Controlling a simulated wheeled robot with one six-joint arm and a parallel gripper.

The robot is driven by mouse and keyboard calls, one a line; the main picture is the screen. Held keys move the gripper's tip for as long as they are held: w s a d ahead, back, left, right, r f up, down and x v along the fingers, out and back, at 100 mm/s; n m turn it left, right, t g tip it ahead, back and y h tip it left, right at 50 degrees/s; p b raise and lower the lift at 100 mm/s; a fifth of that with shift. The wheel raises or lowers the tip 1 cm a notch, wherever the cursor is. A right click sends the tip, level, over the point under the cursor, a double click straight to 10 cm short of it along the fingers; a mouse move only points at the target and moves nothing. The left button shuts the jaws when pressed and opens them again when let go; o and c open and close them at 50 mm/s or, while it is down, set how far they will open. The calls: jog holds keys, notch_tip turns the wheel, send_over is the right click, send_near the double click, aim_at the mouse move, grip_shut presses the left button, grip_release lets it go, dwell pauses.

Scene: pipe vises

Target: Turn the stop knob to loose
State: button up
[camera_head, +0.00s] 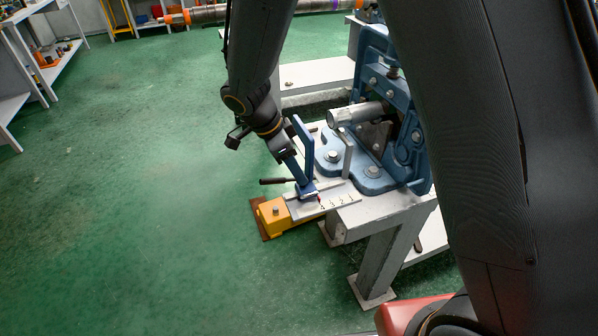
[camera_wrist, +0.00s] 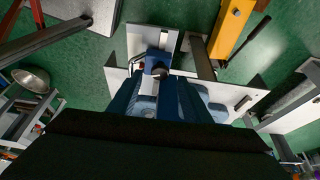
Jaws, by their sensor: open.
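The white stop rail (camera_head: 337,199) with numbers juts out from the vise table, with a blue stop block (camera_head: 307,190) on it. A short dark-gripped lever (camera_head: 274,181) sticks out to the left beside this block. In the wrist view, a small dark round part (camera_wrist: 160,70) shows on the blue block, just beyond my fingertips; I cannot tell for sure that it is the stop knob. My gripper (camera_head: 298,166) is over the block from above, open. In the wrist view, my gripper (camera_wrist: 156,92) shows its blue fingers apart, with nothing clearly held. The fingers hide part of the block.
A blue pipe vise (camera_head: 385,110) holding a grey pipe (camera_head: 352,114) stands close on the right. An upright plate (camera_head: 348,152) stands beside the fingers. Green floor (camera_head: 130,170) lies open to the left.

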jog(key=shift+x, duration=1.45)
jog(key=shift+c, duration=0.3)
jog(key=c, duration=1)
jog(key=shift+n, duration=0.3)
jog(key=n+b, duration=0.1)
jog(key=b, duration=0.1)
jog(key=n+t+b, duration=0.1)
jog(key=n+b, duration=0.1)
jog(key=b, duration=0.1)
jog(key=shift+s+d+f+n+t+y, duration=0.1)
jog(key=shift+s+f+n+t+y, duration=0.1)
jog(key=shift+n+t+y, duration=0.15)
jog(key=n+b, duration=0.2)
jog(key=n+t+y+b, duration=0.1)
jog(key=n+b, duration=0.1)
jog(key=shift+s+d+r+n+y+b, duration=0.1)
jog(key=shift+d+r+n+y+b, duration=0.05)
jog(key=shift+n+y+b, duration=0.15)
